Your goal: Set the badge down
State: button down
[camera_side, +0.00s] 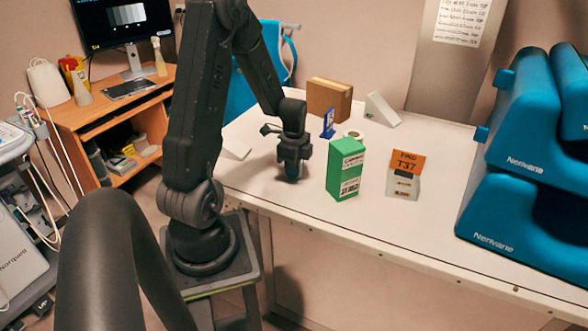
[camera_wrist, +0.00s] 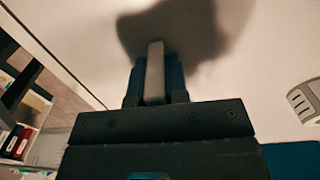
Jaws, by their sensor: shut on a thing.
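My gripper (camera_side: 292,172) is low over the white table (camera_side: 285,205), left of the green box, pointing down. In the wrist view my gripper (camera_wrist: 155,88) has its two blue fingers closed on a thin pale grey piece (camera_wrist: 155,72), which I take to be the badge, seen edge-on. Its face is not visible, and in the side view the fingers hide most of it. A dark shadow lies on the table just beyond the fingertips. I cannot tell whether the badge touches the table.
A green box (camera_side: 345,170) stands close to my gripper's right. Beyond it is a grey stand with an orange sign (camera_side: 408,162). A blue upright piece (camera_side: 328,124), a brown box (camera_side: 329,100) and a white wedge (camera_side: 381,110) stand behind. Large blue cushions (camera_side: 520,160) fill the right end.

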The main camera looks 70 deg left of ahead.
jog(key=shift+f, duration=0.35)
jog(key=c, duration=1.1)
grip_release()
notch_tip(320, 180, up, 12)
jog(key=shift+r, duration=0.1)
jog(key=d+r+n+t+y, duration=0.15)
jog(key=d+r, duration=0.25)
jog(key=d, duration=0.4)
jog(key=d+r+n+t, duration=0.1)
jog(key=d+r+n, duration=0.25)
jog(key=d, duration=0.45)
jog(key=shift+s+d+r+n+t+h, duration=0.25)
jog(key=shift+s+d+r+n+t, duration=0.55)
jog(key=shift+d, duration=0.85)
jog(key=shift+s+d+r+n+t+h, duration=0.1)
jog(key=shift+s+d+n+t+h, duration=0.3)
jog(key=shift+s+d, duration=0.95)
jog(key=shift+s+d+r+n+t+h, duration=0.1)
jog(key=shift+s+d+r+n+t, duration=0.5)
jog(key=shift+d, duration=1.35)
